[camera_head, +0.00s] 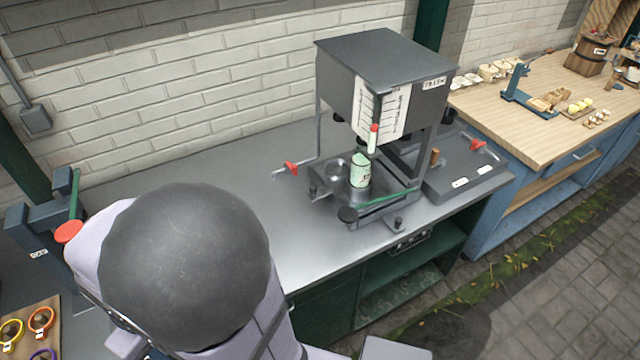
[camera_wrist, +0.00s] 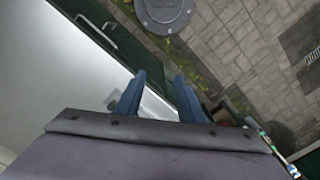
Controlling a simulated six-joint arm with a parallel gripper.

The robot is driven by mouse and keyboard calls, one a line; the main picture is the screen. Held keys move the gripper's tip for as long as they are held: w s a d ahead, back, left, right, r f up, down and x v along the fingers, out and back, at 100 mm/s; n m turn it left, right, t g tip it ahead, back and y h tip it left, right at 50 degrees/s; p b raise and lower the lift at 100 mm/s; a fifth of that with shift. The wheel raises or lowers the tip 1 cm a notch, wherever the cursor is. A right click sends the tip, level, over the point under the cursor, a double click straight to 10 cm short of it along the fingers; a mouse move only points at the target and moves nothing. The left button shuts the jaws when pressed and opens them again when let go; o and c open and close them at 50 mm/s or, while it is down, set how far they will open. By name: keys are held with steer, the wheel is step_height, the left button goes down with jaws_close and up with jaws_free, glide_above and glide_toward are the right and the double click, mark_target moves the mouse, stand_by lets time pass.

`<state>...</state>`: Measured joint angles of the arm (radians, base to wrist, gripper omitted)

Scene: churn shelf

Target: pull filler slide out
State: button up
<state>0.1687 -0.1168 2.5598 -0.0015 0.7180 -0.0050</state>
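The filler (camera_head: 390,75) is a dark grey box on posts, standing on the metal bench, with a white marked panel on its front. A pale green jar (camera_head: 359,176) stands upright on or over the plate. How far out the slide is, I cannot tell. My gripper (camera_wrist: 158,82) shows only in the wrist view. Its two blue fingers are apart with nothing between them, above the bench edge and floor, away from the filler.
A red-handled lever (camera_head: 290,168) sticks out left of the filler. A dark box with a red handle (camera_head: 465,165) stands to its right. The bench top (camera_head: 290,230) between my arm and the filler is clear. A wooden-topped table (camera_head: 540,130) with small goods is at right.

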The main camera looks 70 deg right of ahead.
steer(key=s+d+f+m, duration=0.2)
steer(key=s+d+m, duration=0.2)
steer(key=d, duration=0.6)
steer(key=s+d+f+m+b, duration=0.1)
steer(key=s+d+m, duration=0.3)
steer(key=d, duration=0.6)
steer(key=s+d+f+m, duration=0.3)
steer(key=d+f+m, duration=0.1)
steer(key=d, duration=0.6)
steer(key=shift+s+d+b, duration=0.2)
steer(key=shift+s+b, duration=0.1)
steer(key=shift+s, duration=0.1)
steer(key=d+r+m+h, duration=0.1)
steer(key=d+m, duration=0.1)
steer(key=d, duration=0.6)
steer(key=m+h, duration=0.2)
steer(key=h, duration=0.2)
glide_toward(313, 187)
steer(key=shift+s+d+f, duration=0.1)
steer(key=shift+d+f, duration=0.25)
steer(key=shift+d, duration=0.1)
steer(key=shift+p+x, duration=1.55)
steer(key=shift+x, duration=2.1)
steer(key=shift+a, duration=0.2)
steer(key=shift+f+y, duration=0.1)
steer(key=shift+y, duration=0.2)
jaws_close()
